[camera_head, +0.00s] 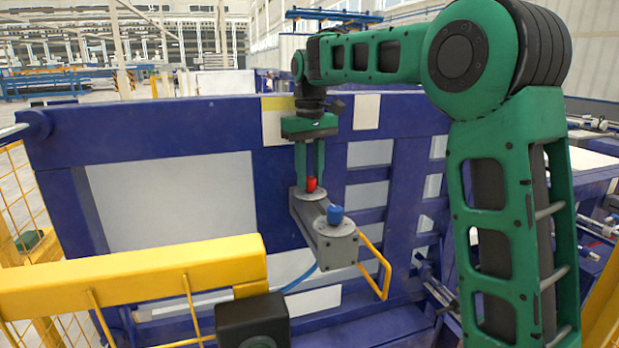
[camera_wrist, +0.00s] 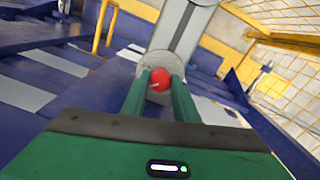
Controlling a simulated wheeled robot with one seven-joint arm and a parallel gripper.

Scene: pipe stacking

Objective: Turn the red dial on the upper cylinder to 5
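The red dial (camera_head: 311,185) sits on a round pale disc (camera_head: 313,196) at the far, upper end of a grey box-shaped arm (camera_head: 322,228). It also shows in the wrist view (camera_wrist: 160,78), with a small white mark on its lower left. My gripper (camera_head: 310,182) points down over it, with one green finger on each side. The fingers reach dial height and the dial fills the space between them, so the gripper looks shut on it. In the wrist view the fingertips (camera_wrist: 161,80) flank the dial. The dial's numbers are too small to read.
A yellow bar (camera_head: 140,274) crosses the lower left, and a yellow loop handle (camera_head: 378,265) hangs at the right. Blue frame panels (camera_head: 160,120) stand behind.

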